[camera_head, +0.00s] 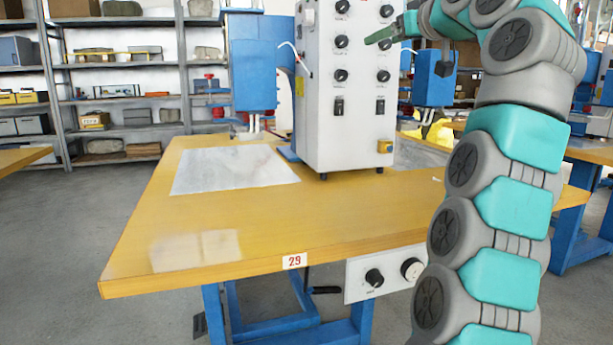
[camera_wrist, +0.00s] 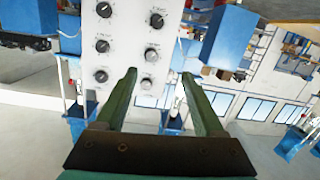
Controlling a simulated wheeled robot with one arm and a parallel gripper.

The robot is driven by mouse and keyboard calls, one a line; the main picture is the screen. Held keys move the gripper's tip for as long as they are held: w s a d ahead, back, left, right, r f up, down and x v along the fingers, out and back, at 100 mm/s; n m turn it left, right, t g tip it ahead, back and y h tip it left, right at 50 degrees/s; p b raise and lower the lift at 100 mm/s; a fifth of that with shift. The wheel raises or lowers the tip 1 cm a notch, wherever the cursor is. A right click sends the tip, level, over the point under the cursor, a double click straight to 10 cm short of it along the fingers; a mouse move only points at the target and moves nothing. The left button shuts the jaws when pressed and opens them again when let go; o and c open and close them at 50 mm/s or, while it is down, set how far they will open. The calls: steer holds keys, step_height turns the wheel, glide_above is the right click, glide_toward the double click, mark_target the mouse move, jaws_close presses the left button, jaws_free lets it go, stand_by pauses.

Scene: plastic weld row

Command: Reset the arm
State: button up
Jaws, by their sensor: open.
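My arm rises on the right side of the head view and bends over at the top. My gripper (camera_head: 385,36) is at the upper middle of that view, in front of the upper part of a white control box (camera_head: 328,110) with black knobs. In the wrist view my gripper (camera_wrist: 160,78) shows two green fingers spread apart with nothing between them. The control box (camera_wrist: 122,50) shows there behind and between the fingers. I cannot tell how far the fingertips are from it.
A yellow wooden table (camera_head: 230,225) with a "29" label bears the control box, a blue machine (camera_head: 252,62) and a pale sheet (camera_head: 232,169). Metal shelves (camera_head: 120,60) with boxes stand at the back left. The table's front left and the floor before it are clear.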

steer(key=s+a+f+m+g+h, duration=0.1)
steer(key=s+a+f+g, duration=0.25)
steer(key=f, duration=0.55)
steer(key=s+a+f+g, duration=0.25)
steer(key=s+f, duration=0.25)
steer(key=f, duration=0.4)
steer(key=s+a+f+m+g+h, duration=0.1)
steer(key=s+a+f+g, duration=0.25)
steer(key=f, duration=0.65)
steer(key=s+d+f+m+g+h, duration=0.1)
steer(key=s+d+f+g, duration=0.2)
steer(key=s+f, duration=0.8)
steer(key=s+d+f+m+g+h, duration=0.1)
steer(key=s+d+f+g+h, duration=0.1)
steer(key=s+f, duration=0.9)
steer(key=s+d+f+m+g+h, duration=0.1)
steer(key=s+d+f+g, duration=0.2)
steer(key=s+f, duration=0.8)
steer(key=s+f+b, duration=0.4)
steer(key=f+b, duration=0.3)
steer(key=b, duration=0.3)
step_height(320, 180, up, 15)
steer(key=p, duration=1.5)
steer(key=shift+w+f, duration=0.15)
steer(key=shift+w, duration=0.05)
